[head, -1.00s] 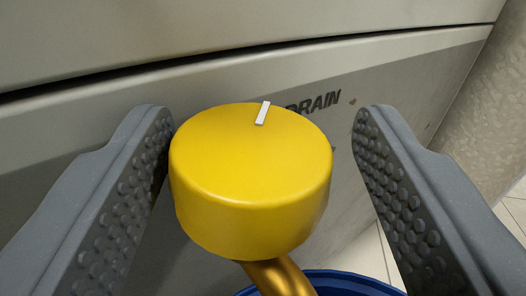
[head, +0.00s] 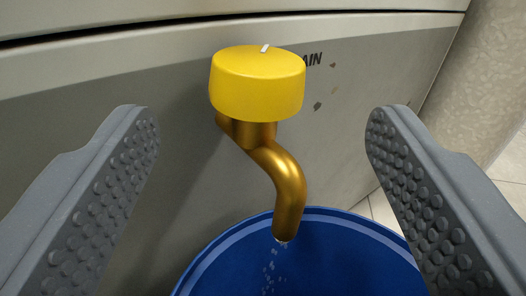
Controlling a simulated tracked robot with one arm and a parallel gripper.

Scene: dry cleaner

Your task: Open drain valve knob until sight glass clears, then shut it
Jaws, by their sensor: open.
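The yellow drain valve knob (head: 257,88) sits on top of a curved brass spout (head: 285,185) at the grey machine panel. A white mark on the knob's top points toward the panel, slightly right. Several droplets (head: 270,268) show just below the spout's mouth, over a blue bucket (head: 325,218). My gripper (head: 262,118) is open, with one grey studded finger on each side. The knob lies between the fingers in the picture but farther off, touching neither. The sight glass is not in view.
The grey machine panel (head: 130,120) stands behind the knob, with partly hidden dark lettering to the knob's right. A textured light column (head: 470,70) stands at the right. Pale floor tiles (head: 505,175) show beside it.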

